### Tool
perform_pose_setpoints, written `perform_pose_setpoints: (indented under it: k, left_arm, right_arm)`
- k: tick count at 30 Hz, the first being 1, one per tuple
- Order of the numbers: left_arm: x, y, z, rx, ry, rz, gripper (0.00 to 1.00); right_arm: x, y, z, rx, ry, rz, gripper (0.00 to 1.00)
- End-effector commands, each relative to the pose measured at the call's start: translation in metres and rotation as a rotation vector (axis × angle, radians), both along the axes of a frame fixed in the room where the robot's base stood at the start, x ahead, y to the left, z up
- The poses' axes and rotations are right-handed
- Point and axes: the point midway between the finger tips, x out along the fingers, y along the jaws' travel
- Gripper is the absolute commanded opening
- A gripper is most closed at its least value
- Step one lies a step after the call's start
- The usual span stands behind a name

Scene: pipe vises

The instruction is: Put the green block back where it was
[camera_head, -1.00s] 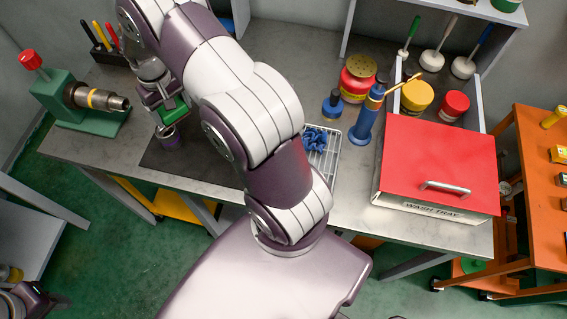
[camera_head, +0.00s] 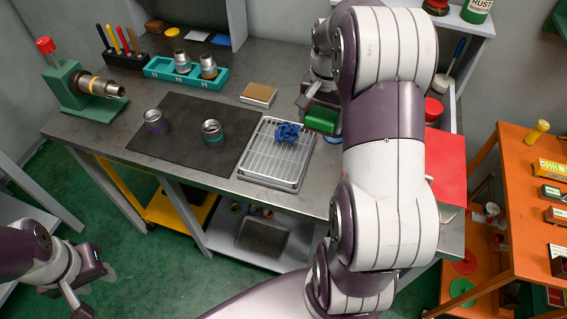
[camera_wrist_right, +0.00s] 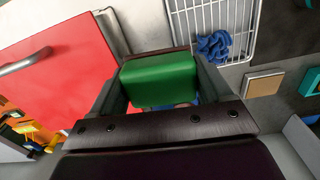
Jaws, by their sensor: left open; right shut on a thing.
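The green block (camera_head: 321,120) is held in my right gripper (camera_head: 318,106), in the air just right of the wire rack. In the right wrist view the green block (camera_wrist_right: 160,80) sits between both fingers of my right gripper (camera_wrist_right: 163,84). The surface directly below the block is mostly hidden by my arm and the block. My left gripper (camera_head: 88,290) is open and empty, low at the left, in front of the bench and over the floor.
The wire rack (camera_head: 256,166) holds a blue cloth (camera_head: 287,132). Two metal cups, purple-banded (camera_head: 155,121) and teal-banded (camera_head: 212,131), stand on a dark mat (camera_head: 180,152). A green vise (camera_head: 82,92) is at the left. The red lid (camera_head: 446,160) is partly behind my right arm.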

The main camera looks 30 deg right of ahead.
Motion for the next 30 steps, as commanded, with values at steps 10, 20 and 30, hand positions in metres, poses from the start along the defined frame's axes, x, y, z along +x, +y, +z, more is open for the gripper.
perform_pose_setpoints:
  k: [10, 20, 30]
  left_arm:
    - [0.000, 0.000, 0.005, 0.000, 0.000, 0.000, 0.43]
    - [0.000, 0.000, 0.015, 0.000, 0.000, 0.000, 0.43]
    - [0.000, 0.000, 0.029, 0.000, 0.000, 0.000, 0.43]
  right_arm:
    - [0.014, 0.030, -0.018, 0.002, 0.005, 0.010, 0.34]
    - [0.050, 0.100, -0.066, 0.000, 0.001, 0.006, 0.34]
    - [0.052, 0.105, -0.106, 0.000, 0.000, 0.003, 0.34]
